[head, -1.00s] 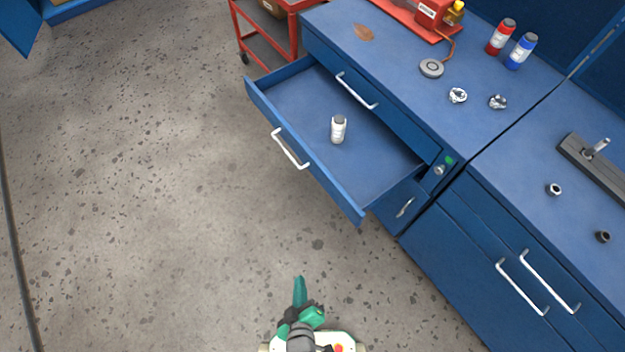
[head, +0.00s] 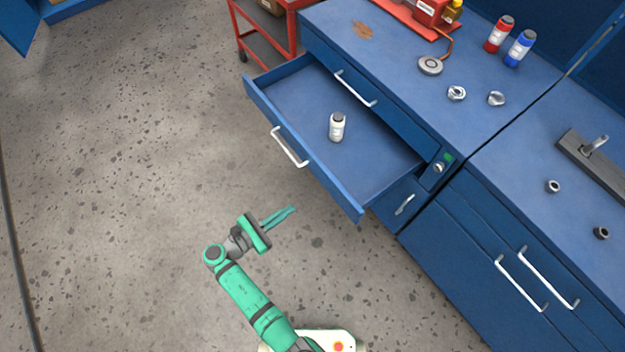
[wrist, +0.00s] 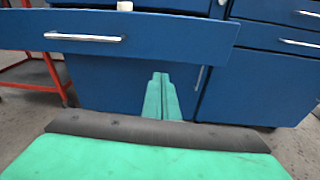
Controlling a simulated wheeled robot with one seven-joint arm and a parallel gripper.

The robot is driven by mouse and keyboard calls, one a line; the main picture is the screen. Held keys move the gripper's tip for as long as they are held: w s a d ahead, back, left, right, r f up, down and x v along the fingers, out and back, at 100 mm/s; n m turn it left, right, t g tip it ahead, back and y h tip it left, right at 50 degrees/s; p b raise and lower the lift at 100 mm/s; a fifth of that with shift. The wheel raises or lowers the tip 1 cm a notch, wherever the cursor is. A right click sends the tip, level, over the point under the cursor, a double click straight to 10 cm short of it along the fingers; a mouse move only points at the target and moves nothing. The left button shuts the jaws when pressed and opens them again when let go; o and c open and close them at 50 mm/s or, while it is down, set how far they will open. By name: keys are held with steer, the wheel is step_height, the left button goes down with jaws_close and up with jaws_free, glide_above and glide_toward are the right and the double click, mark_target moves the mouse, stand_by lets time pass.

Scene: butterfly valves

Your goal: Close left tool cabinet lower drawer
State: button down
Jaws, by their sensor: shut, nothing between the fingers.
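The left tool cabinet's lower drawer (head: 310,150) is blue and pulled well out, with a white handle (head: 290,147) on its front. A white bottle with a grey cap (head: 337,127) stands upright inside it. In the wrist view the drawer front (wrist: 160,36) spans the upper part, with its handle (wrist: 85,37) left of middle. My gripper (head: 291,210) is shut and empty, over the floor in front of the drawer, apart from it. Its fingers (wrist: 161,90) point toward the cabinet, appearing below the drawer front.
The upper drawer (head: 375,105) is shut. A small cabinet door (head: 402,205) sits below right. A neighbouring blue cabinet (head: 480,260) stands to the right, and a red cart (head: 268,42) behind left. The speckled floor (head: 130,170) at left is clear.

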step_height(320, 180, up, 4)
steer(key=w+a+f+h, duration=0.1)
steer(key=a, duration=0.1)
glide_toward(321, 175)
steer(key=shift+h, duration=0.4)
steer(key=x, duration=0.6)
steer(key=shift+w+d+f, duration=0.1)
steer(key=shift+w+d, duration=0.05)
steer(key=shift+d, duration=0.05)
